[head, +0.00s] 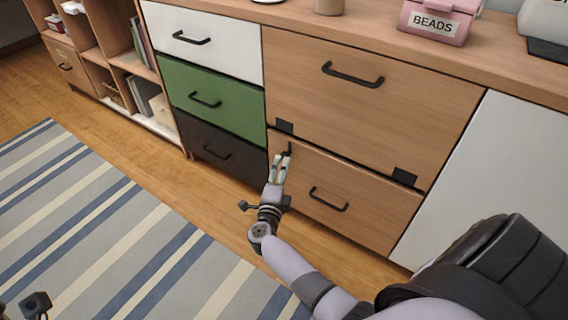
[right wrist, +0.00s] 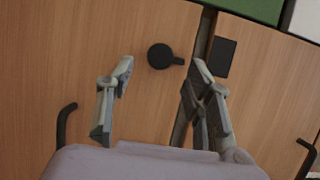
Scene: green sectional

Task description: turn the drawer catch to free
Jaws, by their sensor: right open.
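The drawer catch (right wrist: 160,56) is a round black knob with a short lever, near the edge of the lower wooden drawer (head: 372,217). In the right wrist view its lever points right, toward the seam with the upper wooden drawer (head: 320,100). In the head view the catch (head: 289,148) is small and partly hidden by the fingers. A black plate (right wrist: 225,57) sits across the seam on the upper drawer. My right gripper (head: 279,161) is open, its fingers (right wrist: 163,66) appearing on either side of the catch. I cannot tell contact. My left gripper is not clearly seen.
Green (head: 212,100), white and black drawers stand left of the catch. Bar handles (head: 328,200) stick out from the fronts. A second black plate (head: 405,177) sits farther right on the seam. A pink bead box (head: 436,20) stands on top. The striped rug (head: 110,230) is clear.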

